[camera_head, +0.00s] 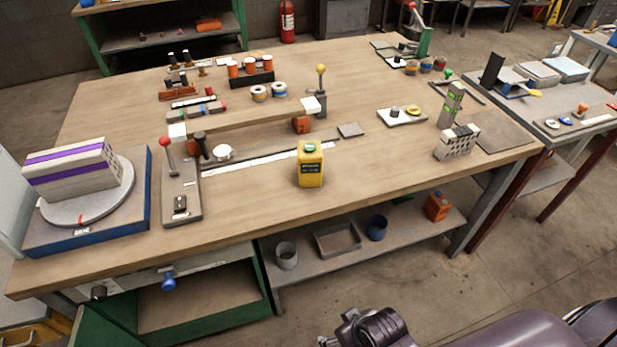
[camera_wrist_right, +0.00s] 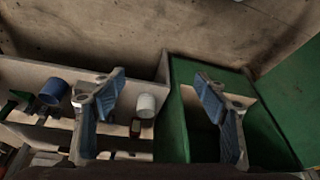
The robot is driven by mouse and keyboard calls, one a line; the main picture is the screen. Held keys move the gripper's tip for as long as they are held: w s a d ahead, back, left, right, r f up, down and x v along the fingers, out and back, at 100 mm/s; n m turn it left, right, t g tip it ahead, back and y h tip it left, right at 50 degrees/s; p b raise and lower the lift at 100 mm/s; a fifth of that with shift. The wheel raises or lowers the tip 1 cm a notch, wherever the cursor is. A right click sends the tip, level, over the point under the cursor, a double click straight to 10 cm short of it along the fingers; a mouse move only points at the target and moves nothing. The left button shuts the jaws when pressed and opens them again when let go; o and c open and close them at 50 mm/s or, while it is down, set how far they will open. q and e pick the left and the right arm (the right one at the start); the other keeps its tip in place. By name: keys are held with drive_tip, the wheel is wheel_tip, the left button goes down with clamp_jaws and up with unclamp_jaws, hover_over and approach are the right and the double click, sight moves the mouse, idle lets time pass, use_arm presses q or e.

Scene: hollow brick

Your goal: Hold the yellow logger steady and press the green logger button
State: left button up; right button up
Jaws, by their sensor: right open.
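The yellow logger (camera_head: 310,169) stands upright near the front edge of the wooden bench in the head view. A green button (camera_head: 310,147) shows on its top, and a dark display is on its front. No gripper touches the logger. My right gripper (camera_wrist_right: 161,80) is open and empty in the right wrist view, its two blue-padded fingers well apart. That view shows the lower shelf and green cabinet beyond the fingers, not the logger. Part of my own arm shows at the bottom of the head view, below the bench edge. My left gripper is not in view.
The wooden bench (camera_head: 380,180) is clear right of the logger and in front of it. Left stand a red-knobbed lever (camera_head: 167,143) and a turntable (camera_head: 90,205) bearing a purple-striped block. A grey hollow brick (camera_head: 457,143) stands right. A lower shelf (camera_head: 345,268) holds containers.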

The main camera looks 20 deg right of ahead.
drive_tip(key=w+a+r+n+t+y, duration=0.25)
drive_tip(key=w+a+r+y, duration=0.35)
drive_tip(key=r, duration=0.6)
drive_tip(key=w+a+r+n+t+y, duration=0.15)
drive_tip(key=w+a+r+t, duration=0.25)
drive_tip(key=a+r, duration=0.6)
drive_tip(key=w+a+r+n+t+y, duration=0.1)
drive_tip(key=w+a+r+t+y, duration=0.3)
drive_tip(key=r, duration=1)
drive_tip(key=w+d+r+m+t, duration=0.1)
drive_tip(key=w+r+m+t, duration=0.15)
drive_tip(key=w+r, duration=0.2)
drive_tip(key=m+t+h, duration=0.1)
drive_tip(key=m+h, duration=0.7)
drive_tip(key=h, duration=0.9)
approach(309, 154)
drive_tip(key=w, duration=0.1)
drive_tip(key=w+f, duration=0.1)
drive_tip(key=w, duration=0.2)
drive_tip(key=shift+w+d+f, duration=0.15)
drive_tip(key=shift+d+f, duration=0.1)
drive_tip(key=shift+d, duration=0.05)
drive_tip(key=shift+d+f, duration=0.2)
drive_tip(key=shift+d, duration=0.1)
drive_tip(key=shift+w+d, duration=0.15)
drive_tip(key=shift+w, duration=0.1)
drive_tip(key=shift+b+x, duration=0.4)
drive_tip(key=shift+x, duration=3.2)
